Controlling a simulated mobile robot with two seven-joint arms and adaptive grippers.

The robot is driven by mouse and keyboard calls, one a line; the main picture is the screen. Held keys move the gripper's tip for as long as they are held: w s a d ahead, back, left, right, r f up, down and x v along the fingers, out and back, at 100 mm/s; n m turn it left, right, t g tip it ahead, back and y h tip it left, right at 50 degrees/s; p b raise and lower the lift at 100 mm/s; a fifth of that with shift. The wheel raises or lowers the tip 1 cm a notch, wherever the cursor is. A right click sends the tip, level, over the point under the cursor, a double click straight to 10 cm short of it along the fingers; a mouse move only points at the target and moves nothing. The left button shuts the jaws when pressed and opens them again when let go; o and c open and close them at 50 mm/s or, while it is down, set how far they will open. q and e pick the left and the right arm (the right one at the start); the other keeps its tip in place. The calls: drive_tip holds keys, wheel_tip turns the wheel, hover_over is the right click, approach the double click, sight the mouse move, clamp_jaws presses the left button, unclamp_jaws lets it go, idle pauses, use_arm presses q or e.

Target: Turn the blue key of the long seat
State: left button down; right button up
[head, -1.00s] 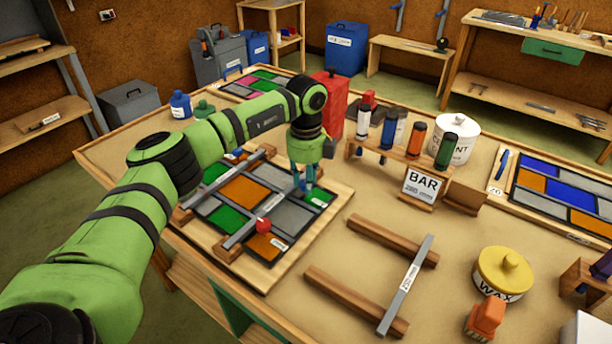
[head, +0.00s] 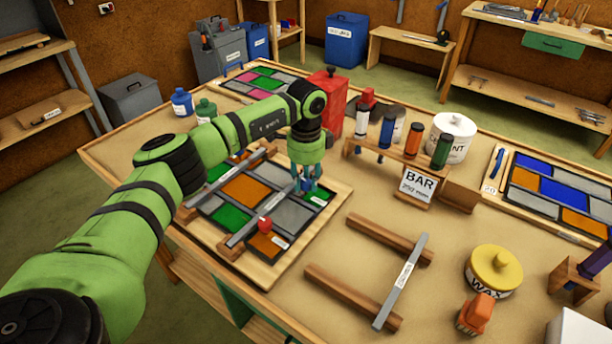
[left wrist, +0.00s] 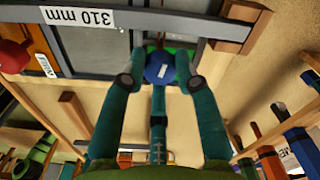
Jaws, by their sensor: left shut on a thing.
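The blue key (left wrist: 159,68) is a round blue knob with a small white label. It shows in the left wrist view between the fingers of my left gripper (left wrist: 157,78), which is shut on it. In the head view my left gripper (head: 307,184) points down at the right part of the leaded panel (head: 285,262), and little of the key shows. A grey bar marked 310 mm (left wrist: 150,21) with a wooden end block lies beside the key. A red knob (head: 265,224) stands at the panel's near bar. My right gripper is not in view.
Two wooden rails (head: 352,297) with a grey bar (head: 402,282) across them lie to the right. A bottle rack with a BAR sign (head: 417,184), a white pot (head: 452,137) and a yellow wax pot (head: 494,270) stand nearby. A red canister (head: 330,100) stands behind my gripper.

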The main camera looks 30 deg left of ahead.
sight(306, 181)
use_arm(q)
drive_tip(key=shift+n, duration=0.3)
idle(0.4)
drive_tip(key=c, duration=0.9)
unclamp_jaws()
drive_tip(key=shift+c, duration=0.2)
wheel_tip(306, 181, up, 12)
